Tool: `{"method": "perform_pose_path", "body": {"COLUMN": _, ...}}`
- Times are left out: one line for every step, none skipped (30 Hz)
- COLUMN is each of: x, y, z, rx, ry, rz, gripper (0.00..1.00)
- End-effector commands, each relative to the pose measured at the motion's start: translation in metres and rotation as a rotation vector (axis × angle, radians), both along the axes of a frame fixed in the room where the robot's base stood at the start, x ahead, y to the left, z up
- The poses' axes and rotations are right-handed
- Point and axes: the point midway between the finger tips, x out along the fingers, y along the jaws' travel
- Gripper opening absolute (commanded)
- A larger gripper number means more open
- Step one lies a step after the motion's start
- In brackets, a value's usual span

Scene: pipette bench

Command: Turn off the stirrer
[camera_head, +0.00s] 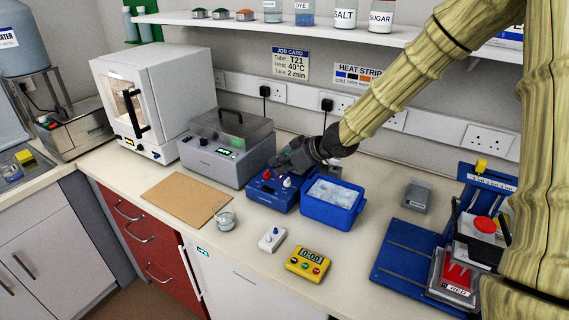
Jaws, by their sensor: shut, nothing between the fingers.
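A blue bench unit (267,199) with a red control, a white knob (287,182) and a small display stands mid-bench; I cannot tell for sure that it is the stirrer. My gripper (281,163) is dark, shut and empty. It reaches in from the right over the back of this unit and hides part of its top. Whether it touches the unit is unclear. A small white box (270,241) with a dark blue knob on top lies nearer the front edge. A glass beaker (226,222) with a thin stick in it stands to its left.
A blue tub (331,214) of white ice-like pieces stands right beside the blue unit. A grey lidded bath (215,163) and a white oven (133,103) are to the left. A yellow timer (307,265) is in front, a brown board (187,199) left, a blue stand (402,256) right.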

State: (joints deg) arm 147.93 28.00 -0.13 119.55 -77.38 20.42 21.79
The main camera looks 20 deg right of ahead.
Motion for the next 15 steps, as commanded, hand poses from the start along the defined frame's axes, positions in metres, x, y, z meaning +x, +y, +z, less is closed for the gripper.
{"method": "perform_pose_path", "body": {"x": 0.005, "y": 0.003, "z": -0.005, "rx": -0.002, "ry": 0.001, "rz": 0.0, "gripper": 0.0}}
{"method": "perform_pose_path", "body": {"x": 0.008, "y": 0.004, "z": -0.008, "rx": -0.002, "ry": 0.002, "rz": -0.001, "gripper": 0.0}}
{"method": "perform_pose_path", "body": {"x": 0.011, "y": 0.007, "z": -0.011, "rx": -0.003, "ry": 0.003, "rz": 0.001, "gripper": 0.0}}
{"method": "perform_pose_path", "body": {"x": 0.014, "y": 0.01, "z": -0.014, "rx": -0.003, "ry": 0.003, "rz": 0.001, "gripper": 0.0}}
{"method": "perform_pose_path", "body": {"x": 0.016, "y": 0.012, "z": -0.016, "rx": -0.002, "ry": 0.004, "rz": 0.001, "gripper": 0.0}}
{"method": "perform_pose_path", "body": {"x": 0.02, "y": 0.015, "z": -0.019, "rx": -0.003, "ry": 0.003, "rz": 0.001, "gripper": 0.0}}
{"method": "perform_pose_path", "body": {"x": 0.023, "y": 0.017, "z": -0.021, "rx": -0.003, "ry": 0.003, "rz": 0.003, "gripper": 0.0}}
{"method": "perform_pose_path", "body": {"x": 0.025, "y": 0.019, "z": -0.024, "rx": -0.003, "ry": 0.003, "rz": 0.003, "gripper": 0.0}}
{"method": "perform_pose_path", "body": {"x": 0.028, "y": 0.021, "z": -0.027, "rx": -0.001, "ry": 0.003, "rz": 0.002, "gripper": 0.0}}
{"method": "perform_pose_path", "body": {"x": 0.03, "y": 0.023, "z": -0.029, "rx": -0.002, "ry": 0.002, "rz": 0.003, "gripper": 0.0}}
{"method": "perform_pose_path", "body": {"x": 0.031, "y": 0.024, "z": -0.032, "rx": -0.002, "ry": 0.003, "rz": 0.002, "gripper": 0.0}}
{"method": "perform_pose_path", "body": {"x": 0.031, "y": 0.023, "z": -0.037, "rx": -0.002, "ry": 0.005, "rz": 0.0, "gripper": 0.0}}
{"method": "perform_pose_path", "body": {"x": 0.031, "y": 0.024, "z": -0.041, "rx": -0.003, "ry": 0.003, "rz": 0.001, "gripper": 0.0}}
{"method": "perform_pose_path", "body": {"x": 0.031, "y": 0.024, "z": -0.044, "rx": -0.001, "ry": 0.003, "rz": 0.002, "gripper": 0.0}}
{"method": "perform_pose_path", "body": {"x": 0.032, "y": 0.024, "z": -0.048, "rx": -0.001, "ry": 0.004, "rz": 0.0, "gripper": 0.0}}
